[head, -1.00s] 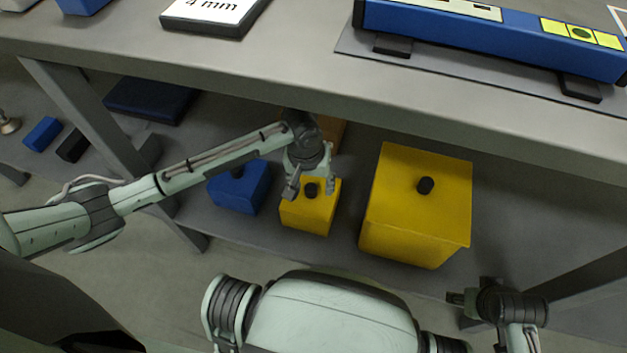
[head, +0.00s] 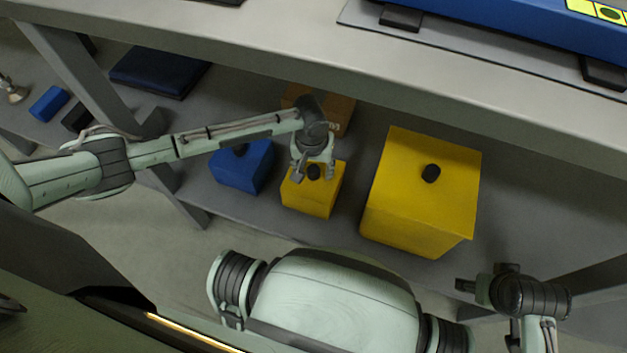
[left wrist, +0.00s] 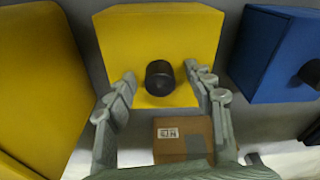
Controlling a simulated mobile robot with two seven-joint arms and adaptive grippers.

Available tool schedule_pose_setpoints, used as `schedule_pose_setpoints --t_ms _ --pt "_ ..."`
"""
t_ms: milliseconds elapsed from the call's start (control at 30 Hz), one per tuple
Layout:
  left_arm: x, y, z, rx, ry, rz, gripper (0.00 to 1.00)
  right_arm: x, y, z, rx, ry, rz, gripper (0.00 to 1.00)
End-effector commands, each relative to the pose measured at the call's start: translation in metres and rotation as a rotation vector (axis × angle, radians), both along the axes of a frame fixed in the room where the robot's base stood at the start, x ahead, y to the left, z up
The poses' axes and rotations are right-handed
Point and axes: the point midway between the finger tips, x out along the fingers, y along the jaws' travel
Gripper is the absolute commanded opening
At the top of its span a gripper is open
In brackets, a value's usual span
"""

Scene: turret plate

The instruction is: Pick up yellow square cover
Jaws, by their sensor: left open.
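The small yellow square cover (head: 312,198), a box with a black knob (head: 314,172) on top, sits on the lower shelf. A larger yellow square cover (head: 425,180) with its own black knob stands to its right. My left gripper (head: 314,176) is open over the small cover. In the left wrist view, the left gripper's fingers (left wrist: 163,88) are spread on either side of the small cover's knob (left wrist: 160,77), with gaps to it; the cover (left wrist: 160,35) lies beyond. My right gripper (head: 468,286) shows at the lower right, in front of the shelf; its jaw opening is unclear.
A blue box (head: 241,168) with a black knob stands left of the small cover. An orange-brown box (head: 343,112) is behind it, partly hidden by my arm. The upper tabletop (head: 300,40) overhangs the shelf. A shelf leg (head: 90,85) stands at left.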

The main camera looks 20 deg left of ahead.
Motion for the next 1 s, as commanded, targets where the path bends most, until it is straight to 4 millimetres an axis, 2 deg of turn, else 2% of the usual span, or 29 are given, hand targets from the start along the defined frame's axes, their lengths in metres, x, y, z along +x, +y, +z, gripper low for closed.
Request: schedule_pose_setpoints --t_ms 67,467,867,1000 --pt "0.0001 0.0000 0.0003 0.000 0.000 0.000 0.49 -0.0013 -0.0014 -0.0014 -0.003 0.004 0.002 0.58" --pt "-0.0002 0.0003 0.0000 0.001 0.001 0.000 0.00 -0.0014 -0.0059 -0.0025 -0.015 0.004 0.009 0.58" --pt "-0.0004 0.0001 0.0002 0.000 0.001 0.000 0.00 -0.0017 -0.0028 -0.0033 -0.007 0.004 0.005 0.58" --pt "0.0002 0.0002 0.0095 0.000 0.000 0.000 0.00 -0.0011 -0.0012 -0.0017 -0.002 0.001 0.003 0.58"
